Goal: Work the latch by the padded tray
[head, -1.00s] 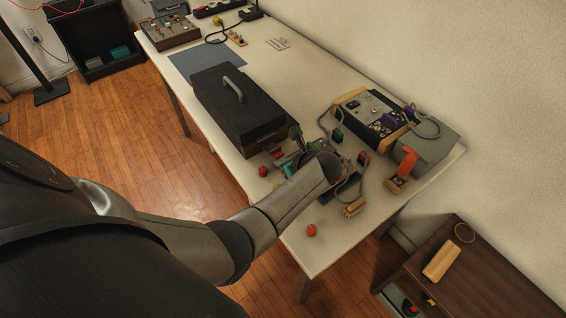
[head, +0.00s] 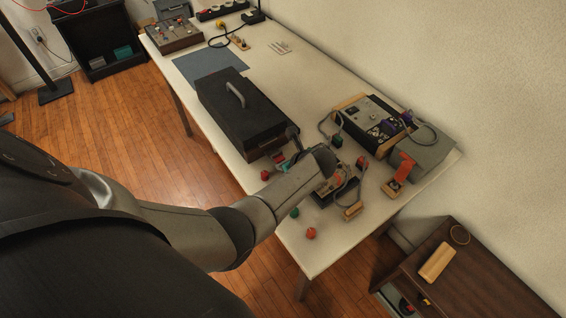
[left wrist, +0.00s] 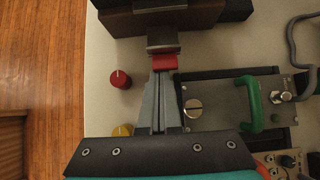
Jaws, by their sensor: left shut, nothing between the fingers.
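A black-lidded case (head: 245,118) with a grey top handle stands on the table in the head view. Its dark brown side (left wrist: 105,20) crosses the top of the left wrist view. A grey metal latch piece (left wrist: 160,38) with a red tab (left wrist: 165,62) sticks out from that side. My left gripper (left wrist: 164,78) is shut and empty, its fingertips right at the red tab; I cannot tell if they touch. In the head view my wrist hides most of the gripper and the latch. I cannot make out padding in any tray. My right gripper is not in view.
A red knob (left wrist: 120,79) and a yellow knob (left wrist: 123,130) stand left of the fingers. A metal plate with a green handle (left wrist: 255,105) is close on their right. Control boxes (head: 370,118) and a red-flagged block (head: 404,168) stand farther right. The table's near edge is close.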

